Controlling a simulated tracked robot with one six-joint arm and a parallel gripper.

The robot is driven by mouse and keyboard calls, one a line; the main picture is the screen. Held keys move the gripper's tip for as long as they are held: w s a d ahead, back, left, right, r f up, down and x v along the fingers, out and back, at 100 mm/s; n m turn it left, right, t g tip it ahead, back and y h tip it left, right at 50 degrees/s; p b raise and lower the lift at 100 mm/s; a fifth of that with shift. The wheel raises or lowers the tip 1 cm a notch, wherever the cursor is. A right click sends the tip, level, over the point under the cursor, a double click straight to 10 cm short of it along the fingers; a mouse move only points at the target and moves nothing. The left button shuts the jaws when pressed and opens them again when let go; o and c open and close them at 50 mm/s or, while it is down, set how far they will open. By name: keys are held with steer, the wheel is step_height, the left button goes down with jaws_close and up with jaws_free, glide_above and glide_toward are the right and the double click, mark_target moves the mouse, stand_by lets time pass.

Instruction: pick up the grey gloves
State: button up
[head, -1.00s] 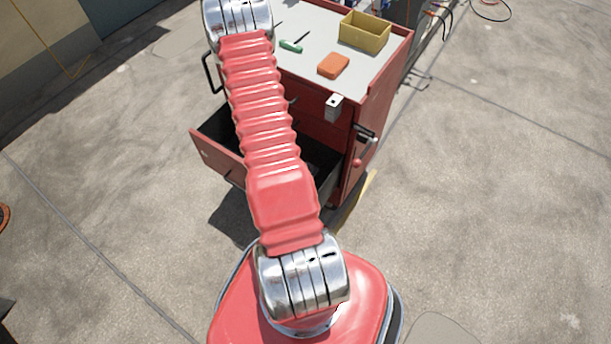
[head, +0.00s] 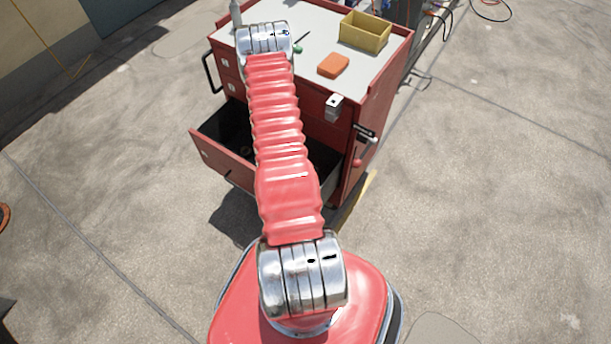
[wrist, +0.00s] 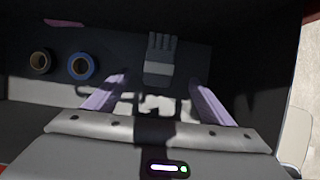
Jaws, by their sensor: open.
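The grey gloves (wrist: 160,58) lie on the dark floor of an open drawer, finger ends pointing to the top of the wrist view. My gripper (wrist: 160,84) is open and empty, with its two pale purple fingers spread wide. The gloves sit between and just beyond the fingertips in that view; I see no contact. In the head view the open drawer (head: 218,152) belongs to a red tool cabinet, and my arm hides my gripper and the gloves.
A brown tape roll (wrist: 40,62), a blue tape roll (wrist: 80,66) and a pinkish object (wrist: 64,22) lie left of the gloves. On the cabinet top are a yellow bin (head: 365,32), an orange block (head: 333,65) and a grey tube (head: 236,12). Drawer walls surround my gripper.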

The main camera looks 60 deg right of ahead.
steer(key=shift+x, duration=3.6)
steer(key=shift+f, duration=0.1)
steer(key=shift+x, duration=2.5)
steer(key=shift+c, duration=0.2)
steer(key=c, duration=1.1)
steer(key=shift+c, duration=0.2)
step_height(320, 180, up, 10)
